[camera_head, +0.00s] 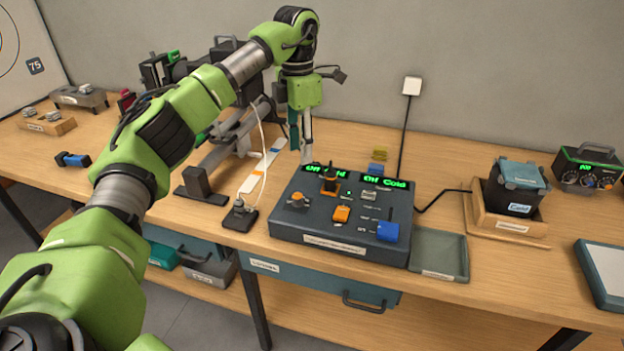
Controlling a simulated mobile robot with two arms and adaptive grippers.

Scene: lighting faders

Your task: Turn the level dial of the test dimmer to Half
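A dark control console (285,222) sits on the wooden table, with two green-lit displays (384,183) along its back that seem to read "Off Cold". It carries an orange knob (298,200), a taller dark and orange knob (330,181), an orange slider (341,214) and a blue slider (388,231). A small black device with a grey knob (239,207) and a cable stands left of the console. I cannot tell which is the test dimmer. My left gripper (305,158) points down above the console's back left edge, apart from its knobs; its finger gap is unclear. My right gripper is out of view.
A shallow green-grey tray (440,276) lies right of the console. A wooden stand (487,222) holds a dark box marked "Cold" (517,185). A black unit with a green display (588,168) stands far right. My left arm spans the left side.

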